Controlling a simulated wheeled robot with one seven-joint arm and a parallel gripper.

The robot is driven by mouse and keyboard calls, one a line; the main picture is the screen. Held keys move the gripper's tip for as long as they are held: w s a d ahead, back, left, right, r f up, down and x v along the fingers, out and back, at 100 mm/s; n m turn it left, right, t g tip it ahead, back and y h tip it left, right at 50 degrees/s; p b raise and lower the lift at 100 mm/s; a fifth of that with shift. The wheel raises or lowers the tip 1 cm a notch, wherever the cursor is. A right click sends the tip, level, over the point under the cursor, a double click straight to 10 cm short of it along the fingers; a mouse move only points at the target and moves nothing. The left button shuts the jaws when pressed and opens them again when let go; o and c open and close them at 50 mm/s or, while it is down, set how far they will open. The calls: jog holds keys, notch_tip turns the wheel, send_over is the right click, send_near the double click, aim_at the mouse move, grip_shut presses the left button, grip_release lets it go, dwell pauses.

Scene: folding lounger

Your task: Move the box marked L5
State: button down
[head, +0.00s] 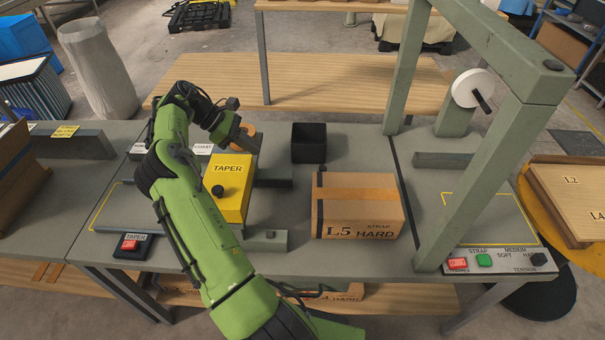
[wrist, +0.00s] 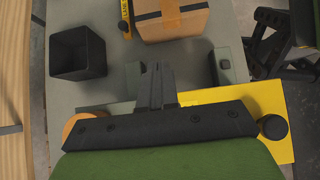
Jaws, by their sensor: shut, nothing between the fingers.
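The cardboard box marked L5 (head: 357,205) stands on the grey bench, with "STRAP" and "HARD" on its front and a brown tape band along its top. Part of it shows at the top of the wrist view (wrist: 172,24). My gripper (head: 246,146) is above the far end of the yellow taper, left of the box and apart from it. In the wrist view my gripper's fingers (wrist: 157,72) are together and empty, pointing toward the box side of the bench.
The yellow taper (head: 231,180) stands left of the box. An open black bin (head: 309,142) is behind it. The green strapping frame (head: 528,130) rises at right, above a yellow-outlined area (head: 485,212). A button panel (head: 497,261) lies along the front edge.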

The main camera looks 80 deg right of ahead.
aim_at(372, 187)
jog(key=b+x, duration=0.3)
jog(key=x, duration=1.7)
jog(key=shift+b, duration=0.3)
jog(key=shift+a, duration=0.1)
jog(key=s+d+p, duration=0.1)
jog(key=s, duration=0.5)
jog(key=s+d+p, duration=0.1)
jog(key=s+d, duration=0.1)
jog(key=s, duration=0.4)
jog(key=s+d+p, duration=0.1)
jog(key=s, duration=0.6)
jog(key=shift+d+f, duration=0.1)
jog(key=shift+d, duration=0.1)
jog(key=p+v, duration=1.3)
jog(key=v, duration=0.7)
